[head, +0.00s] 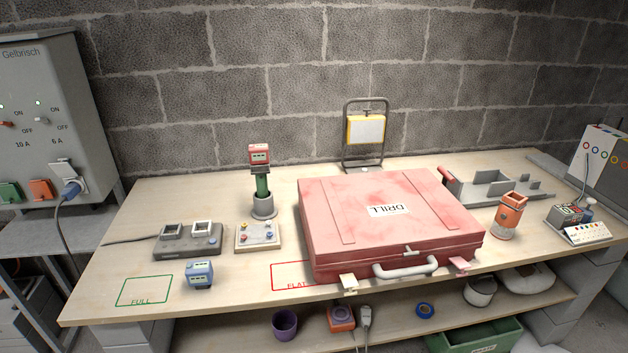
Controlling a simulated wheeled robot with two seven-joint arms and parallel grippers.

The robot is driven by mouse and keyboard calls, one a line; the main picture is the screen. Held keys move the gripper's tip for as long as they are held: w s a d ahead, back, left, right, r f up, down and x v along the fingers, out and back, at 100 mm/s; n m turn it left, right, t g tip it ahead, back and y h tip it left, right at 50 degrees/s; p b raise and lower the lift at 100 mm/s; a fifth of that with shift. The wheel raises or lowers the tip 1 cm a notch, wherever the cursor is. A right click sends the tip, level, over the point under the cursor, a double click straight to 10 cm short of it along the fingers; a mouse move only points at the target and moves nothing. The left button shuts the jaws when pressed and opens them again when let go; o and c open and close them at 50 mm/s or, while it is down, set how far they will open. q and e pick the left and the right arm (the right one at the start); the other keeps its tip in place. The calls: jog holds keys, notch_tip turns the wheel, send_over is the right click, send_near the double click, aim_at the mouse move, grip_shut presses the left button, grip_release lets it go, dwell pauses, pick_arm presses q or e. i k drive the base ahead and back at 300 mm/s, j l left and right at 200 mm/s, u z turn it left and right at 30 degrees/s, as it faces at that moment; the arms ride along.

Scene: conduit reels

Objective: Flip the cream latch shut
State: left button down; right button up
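The cream latch (348,283) is at the left of the front edge of a closed red case (335,252) on the workbench. It seems to stick out from the case front towards me, not lying flat against it. A pink latch (459,264) sits at the right of the same front edge and also seems to stick out. A pale handle (405,268) is between the two latches, with a small metal hasp above it. The lid bears a DRILL label (388,210) that reads upside down. Neither of my grippers is in view.
A yellow lamp (366,129) stands behind. The front-left bench has free room.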

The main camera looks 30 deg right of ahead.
aim_at(348, 281)
jog(key=j+z, duration=0.35)
jog(key=j, duration=0.45)
jog(key=z, duration=1.25)
jog(key=k+j, duration=0.15)
